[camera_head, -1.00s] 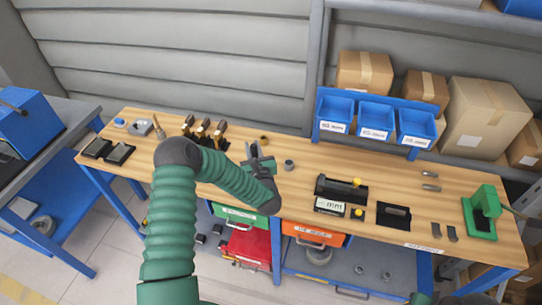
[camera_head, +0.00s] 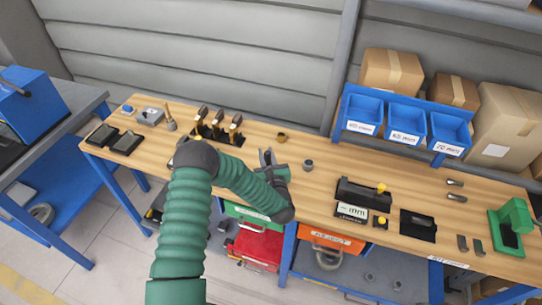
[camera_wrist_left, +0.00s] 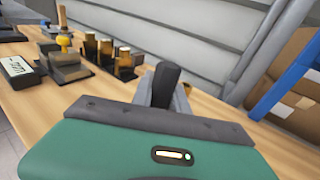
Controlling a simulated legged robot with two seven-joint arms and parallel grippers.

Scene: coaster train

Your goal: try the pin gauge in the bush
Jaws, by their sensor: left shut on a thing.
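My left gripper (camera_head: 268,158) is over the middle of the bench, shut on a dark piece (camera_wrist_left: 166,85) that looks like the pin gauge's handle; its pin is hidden. A small grey ring-shaped bush (camera_head: 308,165) stands on the wood just right of the gripper, apart from it. A brass-coloured ring (camera_head: 282,138) lies behind the gripper. I cannot tell which ring is the task's bush. Several upright gauges with dark tops stand in a black rack (camera_head: 218,130) to the left; the rack also shows in the left wrist view (camera_wrist_left: 110,58). My right gripper is out of view.
Blue bins (camera_head: 405,122) stand at the back right. A green press (camera_head: 512,222) is far right. Dark trays (camera_head: 125,143) lie at the left end.

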